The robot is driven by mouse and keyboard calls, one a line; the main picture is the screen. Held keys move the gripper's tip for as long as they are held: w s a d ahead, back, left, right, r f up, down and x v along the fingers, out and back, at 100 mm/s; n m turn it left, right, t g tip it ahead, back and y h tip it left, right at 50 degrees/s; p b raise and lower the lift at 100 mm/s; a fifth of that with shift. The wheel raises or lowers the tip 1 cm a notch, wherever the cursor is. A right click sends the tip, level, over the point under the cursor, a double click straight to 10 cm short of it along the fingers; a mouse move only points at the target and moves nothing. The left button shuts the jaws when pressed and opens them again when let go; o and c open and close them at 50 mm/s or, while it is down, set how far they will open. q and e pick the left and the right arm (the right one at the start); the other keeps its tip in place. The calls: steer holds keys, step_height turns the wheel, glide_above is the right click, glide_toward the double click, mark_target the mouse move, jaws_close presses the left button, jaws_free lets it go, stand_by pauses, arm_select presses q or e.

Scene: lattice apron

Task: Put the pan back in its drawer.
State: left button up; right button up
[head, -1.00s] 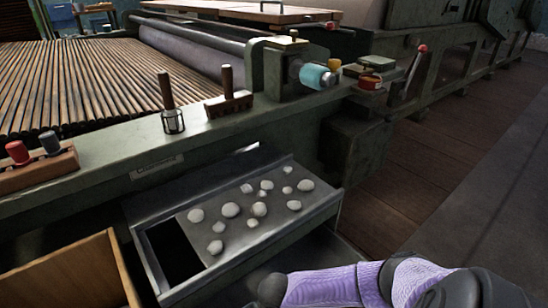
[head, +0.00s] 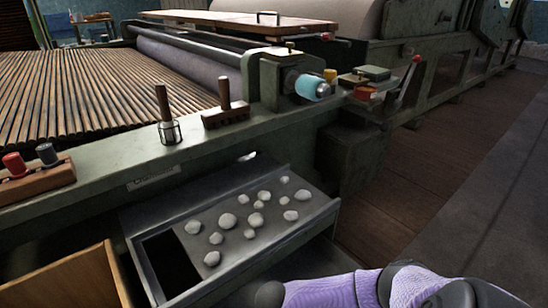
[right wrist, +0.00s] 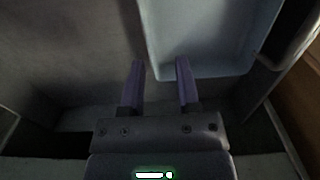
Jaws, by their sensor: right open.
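A metal drawer (head: 316,221) stands pulled out of the green machine in the head view. A grey plate with several whitish lumps (head: 228,220) covers most of it, and a dark gap shows at its left. In the right wrist view a pale blue-grey pan (right wrist: 205,35) with rounded corners lies at the upper right. My right gripper (right wrist: 159,66) is open and empty. In that view the pan's left edge runs between its fingertips; I cannot tell the depth between them. The pan does not clearly show in the head view. My left gripper is not in view.
A wooden drawer or box (head: 75,280) stands open at the lower left. Plank floor (head: 385,200) is clear at right.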

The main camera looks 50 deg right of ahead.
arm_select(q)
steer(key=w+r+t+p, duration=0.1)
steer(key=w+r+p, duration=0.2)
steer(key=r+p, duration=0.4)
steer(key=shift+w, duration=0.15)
arm_select(e)
step_height(320, 180, up, 11)
steer(key=shift+r, duration=0.2)
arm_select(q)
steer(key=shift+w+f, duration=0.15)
